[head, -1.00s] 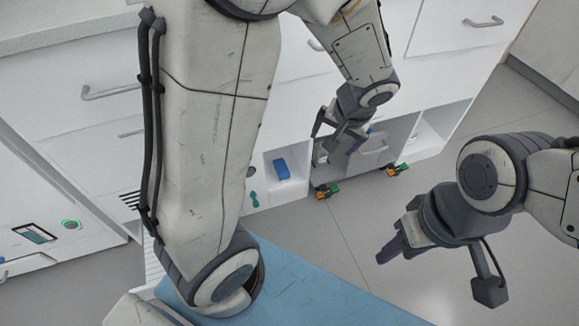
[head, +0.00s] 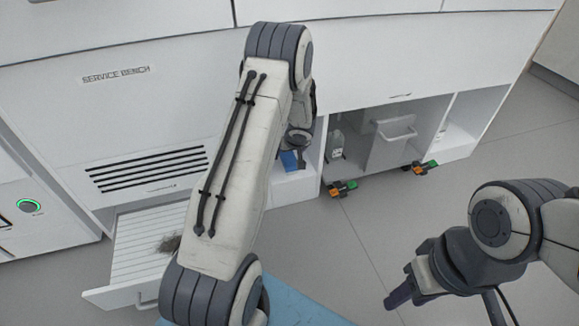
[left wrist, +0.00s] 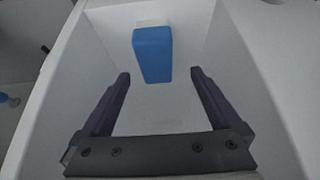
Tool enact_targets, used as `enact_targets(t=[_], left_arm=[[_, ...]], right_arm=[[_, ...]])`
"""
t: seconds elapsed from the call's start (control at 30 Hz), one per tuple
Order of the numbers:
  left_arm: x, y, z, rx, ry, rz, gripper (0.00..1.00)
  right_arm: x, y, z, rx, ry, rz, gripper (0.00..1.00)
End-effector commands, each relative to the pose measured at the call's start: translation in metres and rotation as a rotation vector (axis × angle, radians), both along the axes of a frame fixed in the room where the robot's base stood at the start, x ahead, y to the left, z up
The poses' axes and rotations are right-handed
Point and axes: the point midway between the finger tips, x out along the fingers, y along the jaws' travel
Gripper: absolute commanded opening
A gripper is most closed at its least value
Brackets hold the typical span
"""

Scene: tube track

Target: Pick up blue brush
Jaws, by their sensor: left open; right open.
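The blue brush (left wrist: 152,55) appears as a blue block with a pale top edge, inside a white cubby in the left wrist view. In the head view part of it (head: 289,161) shows in the low cubby, beside my left arm. My left gripper (left wrist: 160,75) is open and points into the cubby. Its two dark fingers are spread on either side of the blue brush, nearer the camera, with nothing between them. In the head view its fingers are hidden behind my arm. My right gripper (head: 398,296) is empty, above the floor at the lower right.
The cubby's white walls (left wrist: 85,75) stand close around my left gripper. An open drawer (head: 125,262) with a dark bristly thing (head: 170,243) is at lower left. Orange-green clamps (head: 343,188) sit at the front of the neighbouring compartment, which holds a bottle (head: 336,143) and a bin.

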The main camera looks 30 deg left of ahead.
Motion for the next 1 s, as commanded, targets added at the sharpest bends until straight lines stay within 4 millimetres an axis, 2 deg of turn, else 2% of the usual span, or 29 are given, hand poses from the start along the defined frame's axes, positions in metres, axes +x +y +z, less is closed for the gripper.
enact_targets(t=[0.4, 0.73, 0.77, 0.8, 1.0], left_arm=[[0.019, 0.013, -0.052, 0.0, 0.003, 0.001, 0.97], [0.023, 0.017, -0.057, 0.0, 0.002, 0.0, 0.97], [0.022, 0.017, -0.057, 0.0, 0.002, 0.0, 0.94], [0.022, 0.017, -0.057, 0.0, 0.002, 0.0, 0.78], [0.022, 0.016, -0.057, 0.0, 0.002, -0.001, 0.04]], right_arm=[[0.0, 0.0, -0.016, 0.0, 0.0, 0.0, 0.45], [0.0, 0.0, -0.017, 0.0, 0.0, 0.0, 0.45], [0.0, 0.0, -0.017, 0.0, 0.0, 0.0, 0.45], [0.0, 0.0, -0.017, 0.0, 0.0, 0.0, 0.45], [0.0, 0.0, -0.017, 0.0, 0.0, 0.0, 0.45]])
